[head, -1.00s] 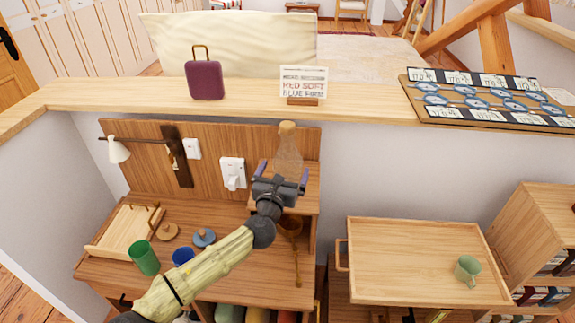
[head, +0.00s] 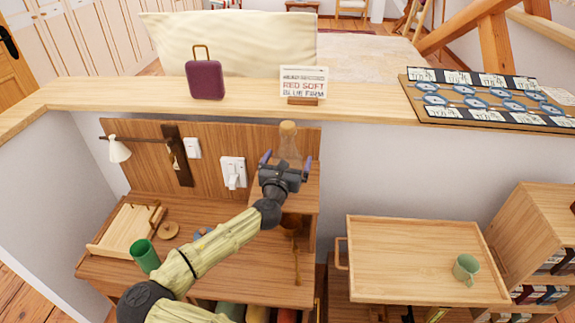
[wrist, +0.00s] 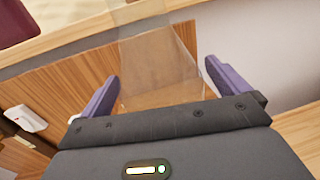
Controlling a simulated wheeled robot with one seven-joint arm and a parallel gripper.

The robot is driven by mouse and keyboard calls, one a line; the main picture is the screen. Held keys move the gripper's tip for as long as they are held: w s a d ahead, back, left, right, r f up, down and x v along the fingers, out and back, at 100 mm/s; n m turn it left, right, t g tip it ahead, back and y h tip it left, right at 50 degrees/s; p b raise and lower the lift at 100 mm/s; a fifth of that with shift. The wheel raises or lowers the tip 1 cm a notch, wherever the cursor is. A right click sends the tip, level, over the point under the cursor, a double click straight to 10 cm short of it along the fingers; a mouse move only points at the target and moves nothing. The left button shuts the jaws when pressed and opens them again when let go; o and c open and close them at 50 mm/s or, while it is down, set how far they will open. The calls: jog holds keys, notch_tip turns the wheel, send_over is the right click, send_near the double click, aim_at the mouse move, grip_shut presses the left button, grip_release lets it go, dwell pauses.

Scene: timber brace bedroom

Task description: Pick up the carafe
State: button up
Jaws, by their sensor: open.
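The carafe (head: 289,145) is clear glass with a cork-coloured stopper. It stands upright on a raised wooden shelf (head: 300,200) at the right end of the desk. My gripper (head: 285,160) is open, with its two purple fingers to the left and right of the carafe in the head view. In the wrist view the carafe (wrist: 158,65) rises between the spread fingers (wrist: 160,88), with a gap showing on each side. The gripper body hides the carafe's lower part in both views.
A wooden panel with a white switch (head: 233,172) is left of the carafe. The ledge above holds a maroon case (head: 205,80) and a small sign (head: 303,83). A green cup (head: 144,256) stands on the desk. A wooden tray table (head: 400,260) bears a green mug (head: 467,268).

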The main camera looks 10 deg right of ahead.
aim_at(286, 135)
jog(key=c, duration=1.6)
jog(key=shift+r, duration=0.1)
notch_tip(286, 135, up, 10)
jog(key=shift+c, duration=0.2)
